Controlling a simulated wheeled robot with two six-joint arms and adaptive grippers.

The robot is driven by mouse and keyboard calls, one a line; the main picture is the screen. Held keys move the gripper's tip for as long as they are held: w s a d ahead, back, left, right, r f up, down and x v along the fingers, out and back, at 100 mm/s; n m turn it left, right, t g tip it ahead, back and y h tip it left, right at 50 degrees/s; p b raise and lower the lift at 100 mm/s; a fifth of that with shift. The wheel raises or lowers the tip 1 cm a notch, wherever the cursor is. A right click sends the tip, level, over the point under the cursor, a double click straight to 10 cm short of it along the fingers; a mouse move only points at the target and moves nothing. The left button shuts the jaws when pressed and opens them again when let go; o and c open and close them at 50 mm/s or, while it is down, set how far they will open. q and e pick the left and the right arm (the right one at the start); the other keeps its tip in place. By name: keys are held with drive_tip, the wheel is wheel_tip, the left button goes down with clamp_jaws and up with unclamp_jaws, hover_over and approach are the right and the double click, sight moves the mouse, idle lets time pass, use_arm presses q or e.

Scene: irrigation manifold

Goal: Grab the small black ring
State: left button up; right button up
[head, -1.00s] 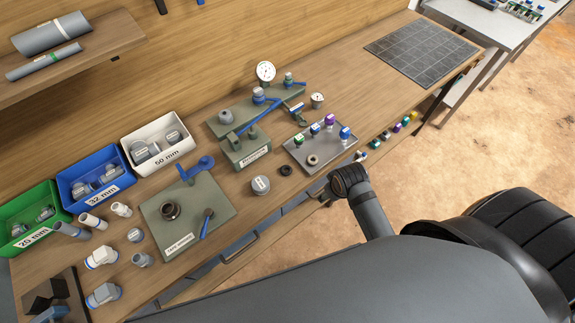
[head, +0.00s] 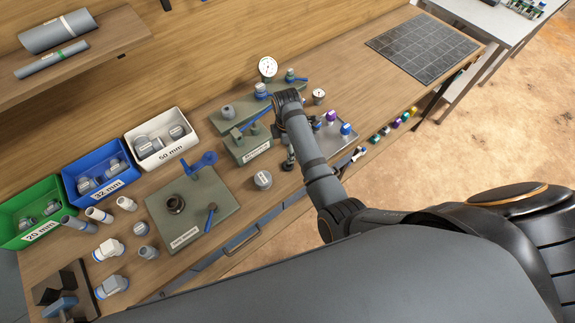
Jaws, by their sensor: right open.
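The small black ring (head: 288,166) lies on the wooden bench, between a grey cap (head: 263,180) and the metal tray (head: 346,139). My right arm reaches in from the lower right, and its wrist bends down above the ring. My right gripper (head: 290,155) points down at the ring, its fingertips close over it. It is open. The fingertips are small and dark here, so I cannot tell whether they touch the ring, which they partly cover. My left gripper is not in view.
The tray holds valves with purple and blue caps; my forearm hides part of it. A green fixture block (head: 246,149) with gauges stands behind my gripper. A green plate (head: 190,235) with blue levers lies left. A dark grid mat (head: 422,48) is clear at far right.

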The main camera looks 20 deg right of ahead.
hover_over(289, 166)
drive_tip(key=f, duration=0.4)
drive_tip(key=shift+s+a+f, duration=0.1)
drive_tip(key=shift+s+a, duration=0.15)
drive_tip(key=shift+s, duration=0.05)
drive_tip(key=shift+w+f, duration=0.15)
drive_tip(key=shift+f, duration=0.5)
drive_tip(key=f, duration=0.2)
drive_tip(key=shift+d+f, duration=0.25)
drive_tip(key=shift+f, duration=0.05)
drive_tip(key=shift+f+b, duration=0.95)
drive_tip(key=shift+b, duration=0.1)
drive_tip(key=shift+w+f, duration=0.1)
drive_tip(key=shift+f, duration=0.15)
drive_tip(key=shift+r, duration=0.1)
drive_tip(key=c, duration=0.8)
